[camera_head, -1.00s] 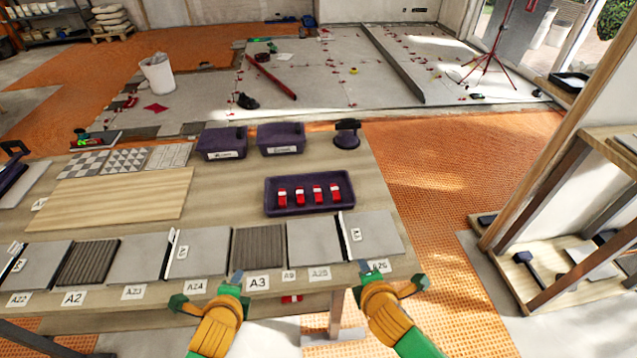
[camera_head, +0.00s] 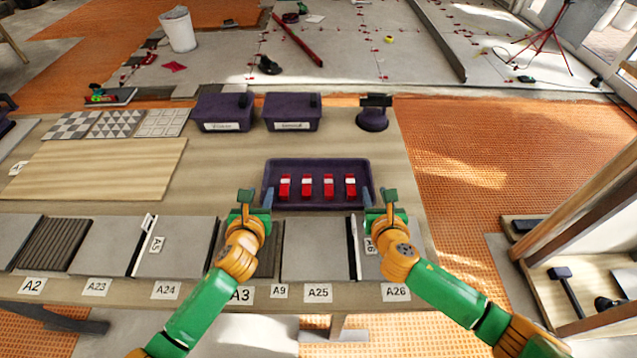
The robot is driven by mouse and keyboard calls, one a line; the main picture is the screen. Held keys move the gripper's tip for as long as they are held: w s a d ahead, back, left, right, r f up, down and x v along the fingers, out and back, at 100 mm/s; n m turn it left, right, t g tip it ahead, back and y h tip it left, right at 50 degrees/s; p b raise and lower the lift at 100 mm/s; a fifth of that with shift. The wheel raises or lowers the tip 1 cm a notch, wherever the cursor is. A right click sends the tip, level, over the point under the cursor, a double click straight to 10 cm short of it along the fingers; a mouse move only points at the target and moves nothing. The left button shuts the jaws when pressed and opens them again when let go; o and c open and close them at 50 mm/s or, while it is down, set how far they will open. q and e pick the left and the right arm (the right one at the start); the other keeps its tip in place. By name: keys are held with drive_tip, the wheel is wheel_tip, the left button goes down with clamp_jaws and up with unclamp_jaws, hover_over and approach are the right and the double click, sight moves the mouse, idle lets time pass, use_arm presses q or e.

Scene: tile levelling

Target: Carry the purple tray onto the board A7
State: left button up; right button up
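The purple tray (camera_head: 318,203) lies on the workbench, right of the middle, with several red-and-white pieces in it. A plain pale wooden board (camera_head: 95,170) lies at the left of the bench; a label at its left edge is too small to read, so I cannot confirm it is A7. My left gripper (camera_head: 256,197) is at the tray's left end and my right gripper (camera_head: 378,197) at its right end. Both have their fingers apart, with the inner fingers close to the tray's end walls. I cannot tell whether they touch it.
Two purple bins (camera_head: 292,112) and a dark suction-cup-like tool (camera_head: 373,113) stand behind the tray. Patterned tiles (camera_head: 116,124) lie behind the board. Grey tiles (camera_head: 318,248) with labels line the front edge. The bench between board and tray is clear.

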sight(265, 183)
use_arm(q)
drive_tip(key=shift+s+r, duration=0.1)
drive_tip(key=shift+s, duration=0.05)
use_arm(e)
drive_tip(key=shift+s+r, duration=0.1)
drive_tip(key=shift+s, duration=0.05)
use_arm(q)
drive_tip(key=x, duration=0.7)
use_arm(e)
drive_tip(key=x, duration=0.7)
use_arm(q)
clamp_jaws()
use_arm(e)
clamp_jaws()
